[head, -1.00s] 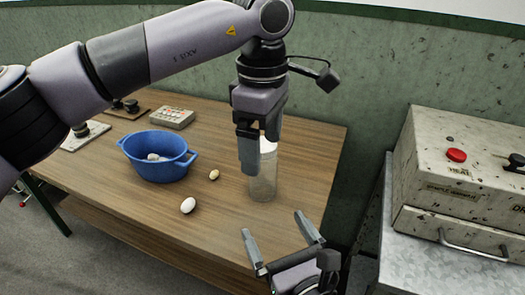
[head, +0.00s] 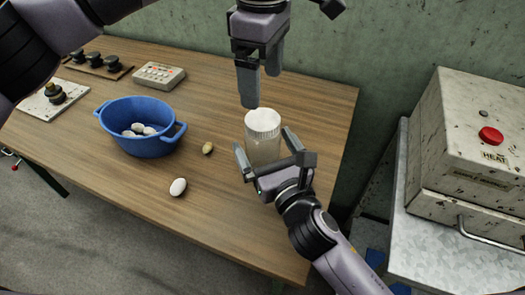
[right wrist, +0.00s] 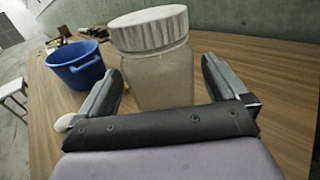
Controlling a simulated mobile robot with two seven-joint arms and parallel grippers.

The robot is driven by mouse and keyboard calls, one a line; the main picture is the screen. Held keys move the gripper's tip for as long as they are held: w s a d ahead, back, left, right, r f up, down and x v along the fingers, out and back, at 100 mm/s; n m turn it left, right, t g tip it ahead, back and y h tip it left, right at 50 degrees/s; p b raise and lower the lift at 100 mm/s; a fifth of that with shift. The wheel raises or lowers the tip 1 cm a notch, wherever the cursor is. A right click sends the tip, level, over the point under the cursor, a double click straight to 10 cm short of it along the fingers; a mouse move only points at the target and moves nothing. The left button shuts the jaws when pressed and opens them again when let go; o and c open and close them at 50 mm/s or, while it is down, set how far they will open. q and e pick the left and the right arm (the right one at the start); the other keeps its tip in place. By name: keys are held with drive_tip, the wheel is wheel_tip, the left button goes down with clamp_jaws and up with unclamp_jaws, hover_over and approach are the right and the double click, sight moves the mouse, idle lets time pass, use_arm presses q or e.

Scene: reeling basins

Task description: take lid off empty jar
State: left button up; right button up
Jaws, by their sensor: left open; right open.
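The clear jar (head: 262,148) stands upright on the wooden table, with its white ribbed lid (head: 262,121) on top. Both also show in the right wrist view, the jar (right wrist: 160,80) with the lid (right wrist: 148,28) above it. My right gripper (head: 265,141) is open, with its fingers to either side of the jar's body; I cannot tell whether they touch it.
A blue basin (head: 140,140) with several pale cocoons stands left of the jar. A white cocoon (head: 178,187) and a tan one (head: 207,148) lie loose between. A control box (head: 159,75) sits at the back. A metal machine (head: 470,150) stands at the right.

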sight(263, 119)
drive_tip(key=shift+x, duration=0.75)
clamp_jaws()
use_arm(q)
drive_tip(key=m, duration=0.4)
drive_tip(key=shift+m, duration=0.3)
drive_tip(key=m, duration=0.4)
drive_tip(key=shift+m, duration=0.4)
drive_tip(key=m, duration=0.4)
drive_tip(key=shift+m, duration=0.3)
drive_tip(key=m, duration=0.3)
drive_tip(key=shift+m, duration=0.4)
drive_tip(key=shift+f, duration=4)
